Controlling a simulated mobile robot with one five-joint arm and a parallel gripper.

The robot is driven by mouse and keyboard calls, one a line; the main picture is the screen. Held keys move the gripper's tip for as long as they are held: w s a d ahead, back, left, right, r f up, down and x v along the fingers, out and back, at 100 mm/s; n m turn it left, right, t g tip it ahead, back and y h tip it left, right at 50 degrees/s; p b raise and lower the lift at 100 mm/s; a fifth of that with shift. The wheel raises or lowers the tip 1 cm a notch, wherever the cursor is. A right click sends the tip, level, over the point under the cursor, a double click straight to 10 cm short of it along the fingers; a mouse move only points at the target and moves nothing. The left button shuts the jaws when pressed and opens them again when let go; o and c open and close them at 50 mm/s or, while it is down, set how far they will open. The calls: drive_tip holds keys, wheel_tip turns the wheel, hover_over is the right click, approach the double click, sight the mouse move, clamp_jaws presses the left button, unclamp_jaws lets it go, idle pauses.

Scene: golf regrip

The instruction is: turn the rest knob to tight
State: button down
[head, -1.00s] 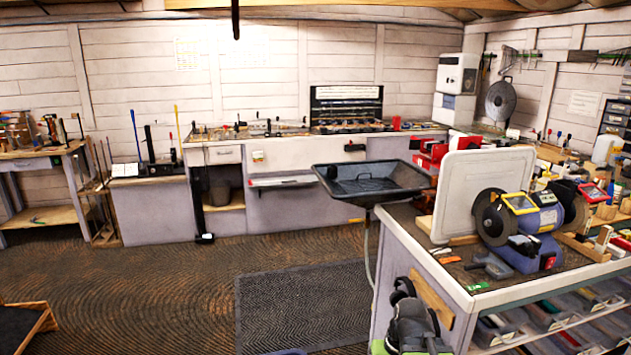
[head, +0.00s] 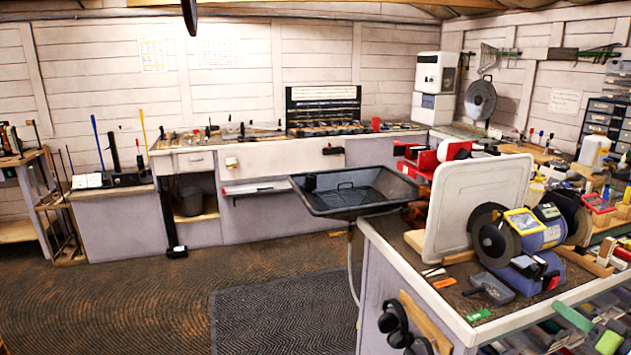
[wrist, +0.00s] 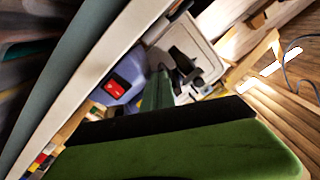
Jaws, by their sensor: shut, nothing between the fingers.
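The blue bench grinder (head: 540,236) stands on the right bench. A black knob-like part (wrist: 184,66) shows near it in the wrist view, in front of the white panel; I cannot tell surely that it is the rest knob, or how tight it is. My gripper (head: 560,305) is at the lower right in the head view, in front of the grinder and apart from it. In the wrist view its slim green fingers (wrist: 159,80) point toward the grinder, shut and empty. Its broad green body covers the bottom of that view.
The white upright panel (head: 478,205) stands behind the grinder. A grey hand tool (head: 488,289) lies on the bench before it. Bins of parts fill the shelf below. A black tray (head: 350,190) stands left of the bench. The floor at left is open.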

drive_tip(key=w, duration=0.6)
drive_tip(key=shift+w+a, duration=0.35)
drive_tip(key=shift+w, duration=0.05)
drive_tip(key=shift+s+a+r, duration=0.1)
drive_tip(key=shift+a+r, duration=0.1)
drive_tip(key=shift+r, duration=0.05)
idle(0.6)
drive_tip(key=shift+s+a+r+p, duration=0.15)
drive_tip(key=shift+a+r+p, duration=0.3)
drive_tip(key=shift+a+p, duration=0.2)
drive_tip(key=shift+a+r, duration=0.1)
idle(0.3)
